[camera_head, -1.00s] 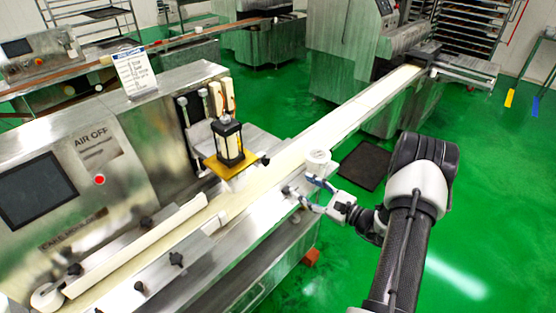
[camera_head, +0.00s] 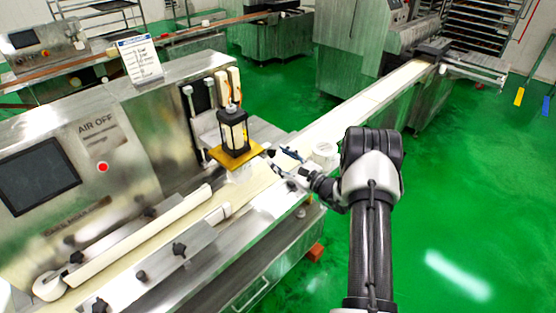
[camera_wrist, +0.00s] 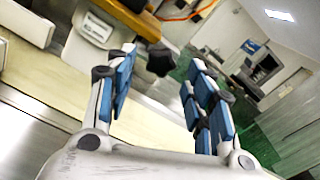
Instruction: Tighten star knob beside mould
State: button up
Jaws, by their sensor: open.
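The mould (camera_head: 233,133), a black-framed block on a yellow plate (camera_head: 229,158), stands on the machine beside the conveyor belt. A black star knob (camera_wrist: 160,60) shows in the wrist view, between and slightly beyond my fingertips. In the head view a small dark knob (camera_head: 270,152) sits by the right corner of the yellow plate. My gripper (camera_head: 283,162) is open, with blue-padded fingers, just right of the mould over the belt. The fingers show spread on both sides in the wrist view. No contact with the knob is clear.
The pale conveyor belt (camera_head: 365,103) runs to the back right. A touch screen (camera_head: 37,177) and red button (camera_head: 103,167) are on the machine's front. Green floor (camera_head: 470,190) is clear on the right.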

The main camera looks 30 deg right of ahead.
jog(key=shift+x, duration=0.8)
jog(key=shift+c, duration=0.4)
jog(key=c, duration=1)
